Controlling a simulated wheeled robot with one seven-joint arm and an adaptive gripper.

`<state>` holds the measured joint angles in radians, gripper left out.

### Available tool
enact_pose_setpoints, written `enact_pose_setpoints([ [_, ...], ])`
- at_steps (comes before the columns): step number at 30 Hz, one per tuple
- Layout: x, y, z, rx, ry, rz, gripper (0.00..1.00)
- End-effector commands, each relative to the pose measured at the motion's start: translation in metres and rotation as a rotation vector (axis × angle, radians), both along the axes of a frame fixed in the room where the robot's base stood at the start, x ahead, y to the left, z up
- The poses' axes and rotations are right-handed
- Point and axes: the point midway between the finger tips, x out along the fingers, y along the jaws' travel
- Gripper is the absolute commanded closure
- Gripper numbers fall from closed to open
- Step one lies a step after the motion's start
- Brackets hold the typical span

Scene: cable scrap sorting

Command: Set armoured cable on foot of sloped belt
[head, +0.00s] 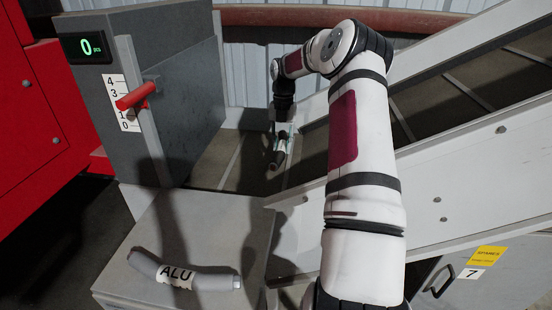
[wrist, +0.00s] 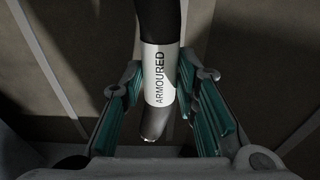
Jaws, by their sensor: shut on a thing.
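The armoured cable (wrist: 158,70) is a dark, thick piece with a white label reading ARMOURED and a cut end towards my wrist camera. My gripper (wrist: 162,95) is shut on it, with one teal-padded finger at each side of the label. In the head view, my gripper (head: 283,133) reaches down over the low end of the sloped belt (head: 218,165), and the cable (head: 277,160) shows below the fingers. I cannot tell whether the cable touches the belt. The belt is dark with pale cross cleats; my arm hides part of it.
A grey cable labelled ALU (head: 178,276) lies on a grey box top (head: 205,215) in front. A grey cabinet (head: 175,90) with a red lever (head: 136,96) and a display reading 0 stands left. The belt's pale side wall (head: 470,190) rises to the right.

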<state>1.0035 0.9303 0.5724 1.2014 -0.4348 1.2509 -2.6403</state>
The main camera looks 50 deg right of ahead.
Motion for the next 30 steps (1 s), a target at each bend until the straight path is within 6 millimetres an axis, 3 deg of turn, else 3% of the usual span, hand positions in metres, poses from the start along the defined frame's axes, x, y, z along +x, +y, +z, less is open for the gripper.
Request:
enact_pose_setpoints([
  [14,0.0,0.0,-0.046,0.0,0.0,0.001,1.0],
  [26,0.001,0.0,-0.052,-0.001,-0.001,0.0,1.0],
  [27,0.0,0.0,-0.052,0.0,0.0,0.0,0.63],
  [29,0.0,0.0,-0.052,0.0,0.0,0.0,0.52],
  [30,0.0,0.0,-0.052,0.0,0.0,0.0,0.52],
])
